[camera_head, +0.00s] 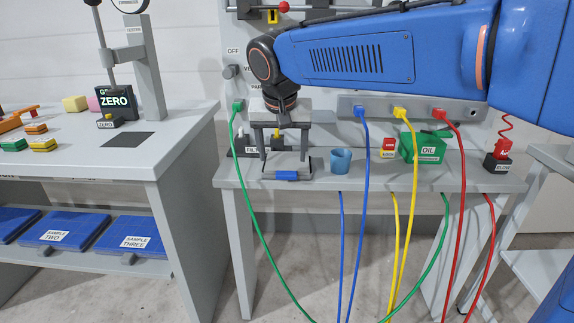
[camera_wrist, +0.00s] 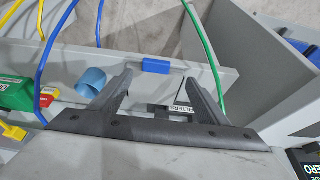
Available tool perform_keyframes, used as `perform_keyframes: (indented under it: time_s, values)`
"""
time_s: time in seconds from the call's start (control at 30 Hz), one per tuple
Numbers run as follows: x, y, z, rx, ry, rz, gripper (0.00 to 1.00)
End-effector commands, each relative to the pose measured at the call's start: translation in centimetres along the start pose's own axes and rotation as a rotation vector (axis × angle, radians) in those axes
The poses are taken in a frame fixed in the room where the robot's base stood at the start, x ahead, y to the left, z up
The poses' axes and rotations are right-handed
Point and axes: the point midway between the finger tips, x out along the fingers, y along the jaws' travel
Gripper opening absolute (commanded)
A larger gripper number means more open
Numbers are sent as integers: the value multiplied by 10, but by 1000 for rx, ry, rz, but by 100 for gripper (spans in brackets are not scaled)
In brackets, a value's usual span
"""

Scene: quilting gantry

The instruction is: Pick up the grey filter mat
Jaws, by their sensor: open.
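My gripper (camera_head: 283,154) points down over the left part of the narrow grey bench, its two fingers apart and nothing seen held between them. Under it is a flat grey piece (camera_head: 286,164) with dark side edges and a blue block (camera_head: 287,176) at its front; this looks like the filter mat or its holder, and I cannot tell which. In the wrist view my gripper (camera_wrist: 159,77) shows both fingers, with the blue block (camera_wrist: 155,66) just beyond their tips. A "FILTERS" label (camera_wrist: 181,108) shows between the fingers. The fingers partly hide the grey piece.
A blue cup (camera_head: 341,160) stands close right of the gripper. Green, blue, yellow and red hoses hang over the bench front. A green oil can (camera_head: 423,147) and a red-and-black item (camera_head: 498,157) stand further right. A grey table (camera_head: 80,167) is at left.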

Motion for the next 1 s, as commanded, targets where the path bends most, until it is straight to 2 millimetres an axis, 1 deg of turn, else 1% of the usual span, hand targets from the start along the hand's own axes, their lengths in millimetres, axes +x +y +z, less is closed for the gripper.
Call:
perform_keyframes:
  time_s: [0.03,0.1,0.37,0.6,0.7,0.8,1.0]
  values:
    - [7,0,0,0,-2,2,69]
    - [15,0,0,0,-1,1,69]
    - [30,2,-1,1,0,1,69]
    - [62,8,-2,0,-2,2,69]
    - [70,8,-2,0,-1,1,69]
    - [74,8,-3,0,0,0,69]
    - [74,7,-3,0,1,0,69]
